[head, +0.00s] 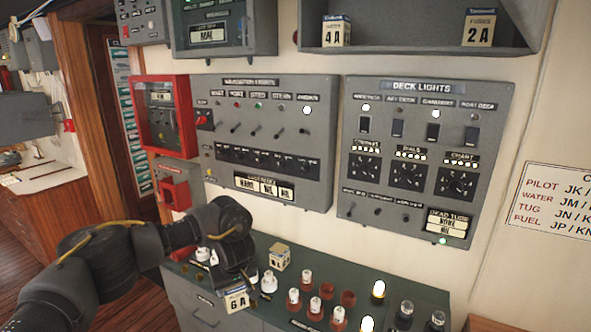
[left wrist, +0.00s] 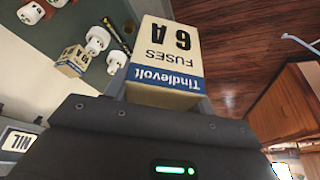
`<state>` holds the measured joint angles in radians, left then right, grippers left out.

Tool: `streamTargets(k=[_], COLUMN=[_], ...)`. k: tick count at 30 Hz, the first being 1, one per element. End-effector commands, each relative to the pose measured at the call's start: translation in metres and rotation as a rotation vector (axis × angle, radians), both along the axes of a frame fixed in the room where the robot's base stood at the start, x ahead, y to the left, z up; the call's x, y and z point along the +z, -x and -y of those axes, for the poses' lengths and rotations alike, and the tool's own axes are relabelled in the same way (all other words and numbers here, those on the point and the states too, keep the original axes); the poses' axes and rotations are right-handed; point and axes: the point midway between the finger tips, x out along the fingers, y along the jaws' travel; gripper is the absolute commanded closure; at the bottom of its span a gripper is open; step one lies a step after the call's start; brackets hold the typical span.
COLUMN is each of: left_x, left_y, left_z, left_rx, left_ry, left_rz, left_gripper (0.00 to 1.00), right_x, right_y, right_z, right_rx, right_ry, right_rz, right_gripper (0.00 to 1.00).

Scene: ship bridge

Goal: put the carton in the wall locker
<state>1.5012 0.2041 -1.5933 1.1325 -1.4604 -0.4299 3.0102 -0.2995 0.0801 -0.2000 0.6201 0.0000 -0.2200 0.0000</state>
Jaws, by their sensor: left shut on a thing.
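A small cream and blue fuse carton marked 6 A (head: 236,303) is in my left gripper (head: 241,284), just above the front of the green-topped counter. In the left wrist view the same carton (left wrist: 166,55) fills the space between the fingers, its label upside down. A grey open-fronted wall locker (head: 408,46) is at the top right of the head view, its top cut off. A 4 A carton (head: 336,31) stands at its left and a 2 A carton (head: 479,28) at its right, with bare floor between them. My right gripper is not in view.
Another small carton (head: 280,256) stands on the counter (head: 262,242), among white fuses and several red-based fuse holders (head: 315,308). The navigation lights panel (head: 268,140) and deck lights panel (head: 425,160) stick out from the wall below the locker. A red box (head: 165,115) is at left.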

Motion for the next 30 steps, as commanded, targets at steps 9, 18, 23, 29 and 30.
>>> streamTargets(k=[9, 18, 23, 29, 30], left_x=[0.066, 0.075, 0.071, 0.064, 0.063], left_y=[0.049, 0.122, 0.158, 0.196, 0.203], left_z=[0.032, 0.017, -0.005, -0.032, -0.037], left_rx=[-0.430, -0.763, -0.876, -0.972, -0.987], left_ry=[-0.001, 0.002, -0.002, 0.001, 0.001], left_rz=[0.007, 0.005, 0.008, 0.007, 0.006], left_gripper=[0.78, 0.78, 0.78, 0.78, 0.78], right_x=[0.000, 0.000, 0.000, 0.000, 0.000], right_y=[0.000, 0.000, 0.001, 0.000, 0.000], right_z=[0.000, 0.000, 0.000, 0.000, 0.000], right_rx=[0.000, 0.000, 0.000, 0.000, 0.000], right_ry=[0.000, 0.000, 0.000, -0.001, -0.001], right_rz=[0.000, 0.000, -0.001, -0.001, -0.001], right_gripper=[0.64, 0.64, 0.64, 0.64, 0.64])
